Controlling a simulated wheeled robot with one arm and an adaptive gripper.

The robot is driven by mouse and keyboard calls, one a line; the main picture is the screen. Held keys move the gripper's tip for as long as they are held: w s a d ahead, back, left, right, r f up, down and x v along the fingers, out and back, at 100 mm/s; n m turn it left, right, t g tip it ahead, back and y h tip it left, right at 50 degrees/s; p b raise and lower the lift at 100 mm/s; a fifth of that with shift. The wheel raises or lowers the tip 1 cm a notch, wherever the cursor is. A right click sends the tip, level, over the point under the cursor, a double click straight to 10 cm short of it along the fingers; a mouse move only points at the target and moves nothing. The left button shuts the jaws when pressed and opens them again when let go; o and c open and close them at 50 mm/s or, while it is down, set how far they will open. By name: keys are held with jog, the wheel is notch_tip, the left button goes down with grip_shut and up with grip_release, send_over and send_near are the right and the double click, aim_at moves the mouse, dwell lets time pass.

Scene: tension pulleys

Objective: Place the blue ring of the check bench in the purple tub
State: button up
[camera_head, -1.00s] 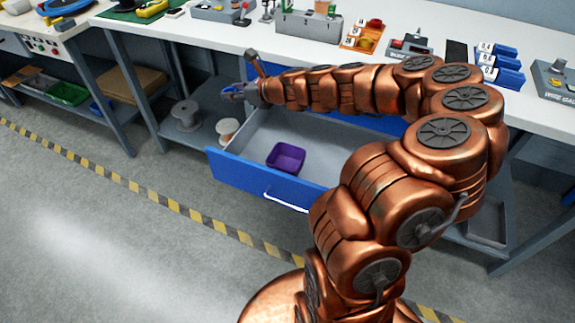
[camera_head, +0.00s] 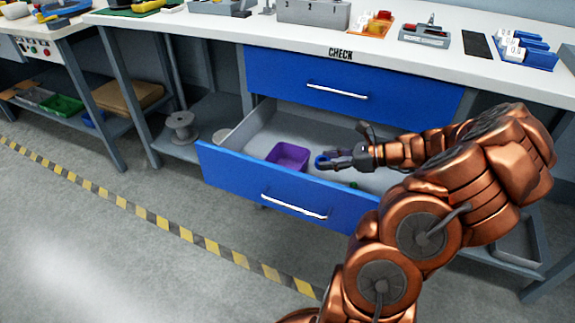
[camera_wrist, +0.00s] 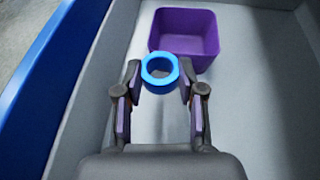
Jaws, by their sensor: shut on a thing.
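The blue ring (camera_wrist: 147,80) is held between the fingertips of my gripper (camera_wrist: 160,84) in the wrist view. The ring also shows as a small blue piece (camera_head: 321,161) at the tip of my gripper (camera_head: 326,160) in the head view. The purple tub (camera_wrist: 206,50) is open and looks empty. It sits inside the open drawer, just ahead of the ring in the wrist view. In the head view the tub (camera_head: 289,152) lies just left of my gripper. The ring appears apart from the tub and above the drawer floor.
The open lower drawer has a blue front (camera_head: 245,187) with a light handle. A closed blue drawer (camera_head: 350,84) is above it, under the bench top marked CHECK (camera_head: 215,24). A small green thing (camera_head: 354,184) lies in the drawer. The drawer floor beside the tub is mostly clear.

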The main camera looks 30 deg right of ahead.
jog(key=w+a+b, duration=0.1)
jog(key=w+a, duration=0.1)
jog(key=w, duration=0.3)
jog(key=w+a+f+b, duration=0.1)
jog(key=w, duration=0.3)
jog(key=w+a+f+b, duration=0.1)
jog(key=w+a+b, duration=0.1)
jog(key=w, duration=0.3)
jog(key=shift+w+a+f, duration=0.1)
jog(key=shift+w+a, duration=0.2)
jog(key=shift+f+b, duration=0.7)
jog(key=shift+f, duration=0.85)
jog(key=shift+f, duration=0.15)
jog(key=o, duration=1.1)
jog(key=shift+s, duration=0.1)
jog(key=shift+o, duration=0.2)
jog(key=p+v, duration=0.3)
jog(key=v, duration=0.9)
